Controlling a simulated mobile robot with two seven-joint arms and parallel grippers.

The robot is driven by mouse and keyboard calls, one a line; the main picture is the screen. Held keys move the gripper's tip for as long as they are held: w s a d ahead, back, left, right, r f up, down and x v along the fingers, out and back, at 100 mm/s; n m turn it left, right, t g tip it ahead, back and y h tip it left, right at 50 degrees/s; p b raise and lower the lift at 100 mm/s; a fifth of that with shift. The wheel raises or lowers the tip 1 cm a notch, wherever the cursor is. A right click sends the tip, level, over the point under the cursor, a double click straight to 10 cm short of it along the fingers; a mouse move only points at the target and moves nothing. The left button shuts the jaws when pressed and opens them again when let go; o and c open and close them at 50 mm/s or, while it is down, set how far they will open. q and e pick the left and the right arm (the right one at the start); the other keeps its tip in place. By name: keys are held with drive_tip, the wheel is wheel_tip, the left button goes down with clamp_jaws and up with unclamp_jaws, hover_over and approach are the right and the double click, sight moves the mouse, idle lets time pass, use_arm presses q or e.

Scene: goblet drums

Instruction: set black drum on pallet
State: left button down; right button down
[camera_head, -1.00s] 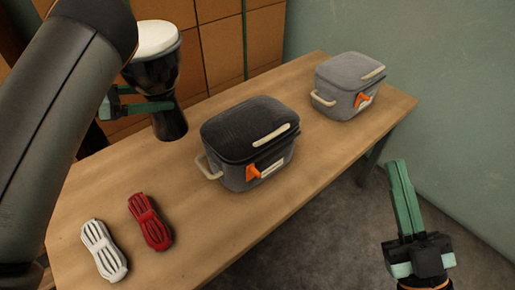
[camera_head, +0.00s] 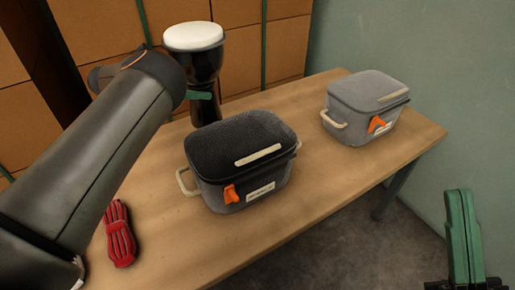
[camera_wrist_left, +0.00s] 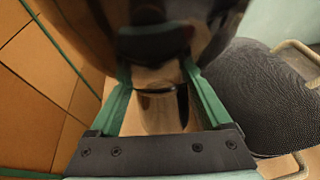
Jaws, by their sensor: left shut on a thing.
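The black drum (camera_head: 205,68), a goblet shape with a white head on top, is upright behind the dark-lidded grey box in the head view. My left gripper (camera_head: 200,95) is shut on its narrow part. In the left wrist view the dark drum body (camera_wrist_left: 120,20) fills the top, with the green fingers of my left gripper (camera_wrist_left: 158,90) on either side below it. The drum's foot is partly hidden, so I cannot tell if it touches the table. My right gripper (camera_head: 464,235) is at the lower right, away from the table; its opening is unclear. No pallet is in view.
The wooden table (camera_head: 300,220) holds a dark-lidded grey box (camera_head: 240,165), a lighter grey box (camera_head: 366,105) and a red slotted object (camera_head: 118,235). Strapped brown cartons (camera_head: 285,50) stand behind the table. A green wall is at the right.

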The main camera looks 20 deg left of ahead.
sight(202, 119)
use_arm(q)
drive_tip(key=shift+w+f, duration=0.1)
drive_tip(key=shift+f, duration=0.1)
wheel_tip(202, 119, down, 9)
drive_tip(key=shift+f+b, duration=0.2)
drive_tip(key=shift+b, duration=0.9)
drive_tip(key=shift+f, duration=0.15)
unclamp_jaws()
